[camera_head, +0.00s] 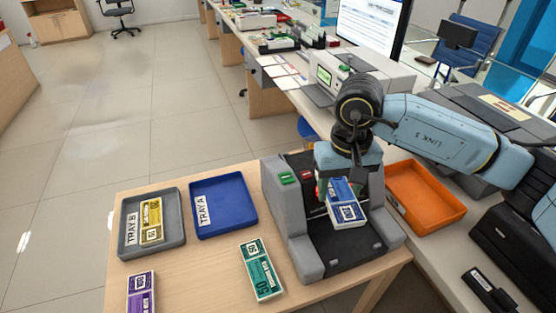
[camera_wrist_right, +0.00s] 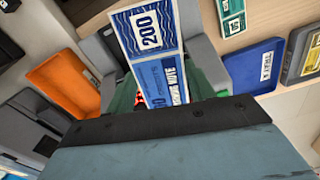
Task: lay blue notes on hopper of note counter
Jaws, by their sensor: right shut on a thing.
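The blue notes (camera_head: 347,212), a banded bundle marked 200 in the wrist view (camera_wrist_right: 149,32), are in my right gripper (camera_head: 338,186). My right gripper is shut on them, and in the wrist view its fingers (camera_wrist_right: 166,92) sit on either side of the bundle. The bundle is over the black middle of the grey note counter (camera_head: 306,262). I cannot tell whether it touches the hopper. The gripper and bundle hide part of the counter's top. My left gripper is in neither view.
Grey tray B (camera_head: 178,236) holds a yellow bundle (camera_head: 151,222). Blue tray A (camera_head: 247,202) is empty. A green bundle (camera_head: 261,270) and a purple bundle (camera_head: 141,293) lie on the wooden table (camera_head: 205,275). An empty orange tray (camera_head: 459,209) is right of the counter.

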